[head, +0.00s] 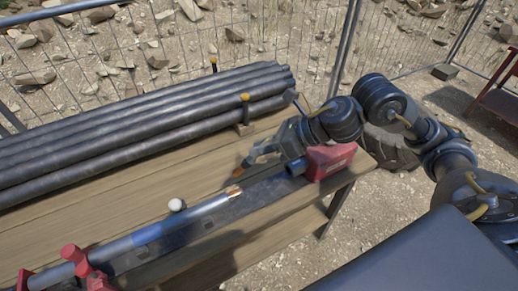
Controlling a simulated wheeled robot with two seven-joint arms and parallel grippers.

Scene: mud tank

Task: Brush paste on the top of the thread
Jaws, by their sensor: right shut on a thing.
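A metal pipe (185,219) with a blue band lies along the front of the wooden bench. Its threaded end (233,191) is at the right, with an orange-brown tint. My right gripper (258,156) is shut on a small brush (241,168), whose handle is mostly hidden in the jaws. The brush's brownish tip is just above and behind the threaded end, seemingly apart from it; the exact gap cannot be told. My left gripper is out of view.
A red vise (75,262) is at the pipe's left end. A red box-like part (328,160) stands at the bench's right end. Several dark pipes (150,125) are stacked behind, with yellow-topped posts. A white ball (176,205) lies behind the pipe. A wire fence stands beyond.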

